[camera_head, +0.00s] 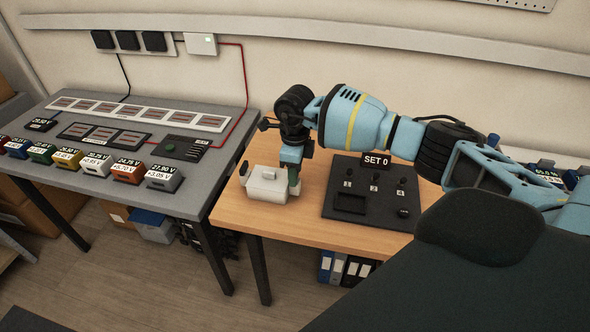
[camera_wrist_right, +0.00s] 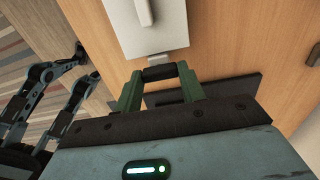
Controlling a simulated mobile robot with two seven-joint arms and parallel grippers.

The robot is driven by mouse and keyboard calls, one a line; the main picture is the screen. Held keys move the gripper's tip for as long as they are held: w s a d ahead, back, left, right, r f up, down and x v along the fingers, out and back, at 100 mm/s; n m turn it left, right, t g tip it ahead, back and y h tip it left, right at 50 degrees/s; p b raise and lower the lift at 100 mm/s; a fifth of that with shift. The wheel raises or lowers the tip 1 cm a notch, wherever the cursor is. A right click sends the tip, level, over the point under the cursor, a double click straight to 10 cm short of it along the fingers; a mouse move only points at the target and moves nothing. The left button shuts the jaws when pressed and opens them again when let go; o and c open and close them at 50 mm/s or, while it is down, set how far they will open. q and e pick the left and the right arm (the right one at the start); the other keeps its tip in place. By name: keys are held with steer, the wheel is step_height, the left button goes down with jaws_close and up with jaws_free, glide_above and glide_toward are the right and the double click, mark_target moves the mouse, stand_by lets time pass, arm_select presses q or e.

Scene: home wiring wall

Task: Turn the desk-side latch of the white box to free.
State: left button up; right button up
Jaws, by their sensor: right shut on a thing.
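The white box (camera_head: 266,186) sits on the wooden desk near its left edge, with a raised handle on its lid. It also shows at the top of the right wrist view (camera_wrist_right: 160,35). A small grey latch tab (camera_wrist_right: 158,58) sticks out from the box's side facing my right gripper. My right gripper (camera_head: 293,182) is at the box's right side.
A black panel marked SET 0 (camera_head: 346,204) lies on the wooden desk (camera_head: 240,214) right of the box, close to my right arm. A grey bench (camera_head: 205,174) with colored battery blocks stands left, past a narrow gap. A red cable (camera_head: 246,85) runs down the wall.

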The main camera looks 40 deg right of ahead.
steer(key=o, duration=1)
steer(key=shift+r, duration=0.2)
step_height(320, 180, up, 6)
steer(key=shift+r, duration=0.75)
